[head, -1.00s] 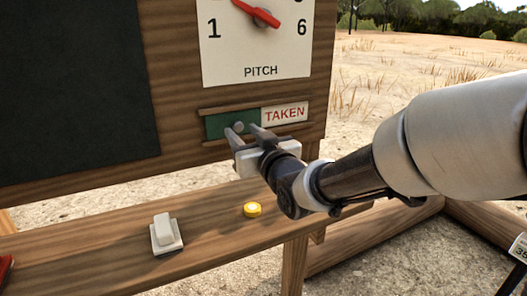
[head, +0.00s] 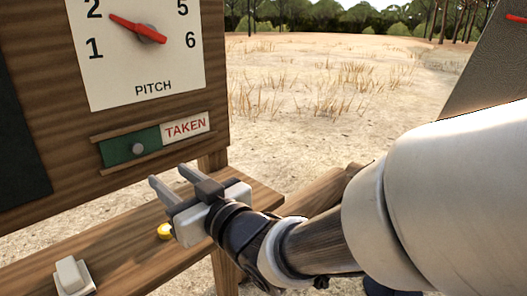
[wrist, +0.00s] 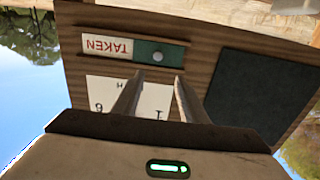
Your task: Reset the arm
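My gripper (head: 172,186) is open and empty in the head view, in front of the wooden board (head: 45,185) and just below the sliding sign. Its two fingers stand apart with nothing between them. In the wrist view my gripper (wrist: 151,80) also shows its fingers spread, pointing towards the board, which appears upside down. The sliding sign's green panel (head: 118,150) has a small grey knob (head: 138,149), and the white plate (head: 186,128) beside it reads TAKEN. The fingers look clear of the knob.
A pitch dial (head: 115,75) with a red pointer (head: 137,28) is above the sign. A dark panel (wrist: 248,93) is on the board. Open dry ground lies right.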

